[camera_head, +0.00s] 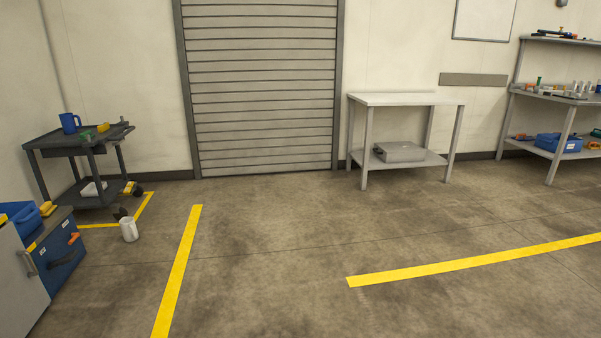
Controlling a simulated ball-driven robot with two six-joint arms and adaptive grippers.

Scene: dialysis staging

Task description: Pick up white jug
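A white jug (129,230) stands upright on the concrete floor at the left, in front of a dark cart and close to a yellow floor line. A small dark shape touches or overlaps its upper left side in the picture; I cannot tell what it is. Neither of my grippers shows in the head view.
A dark cart (62,140) with a blue jug (70,123) on top stands behind the white jug. A blue and grey cabinet (62,258) is at the lower left. A light table (405,99) and a shelf unit (568,100) stand at the back right. The middle floor is clear.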

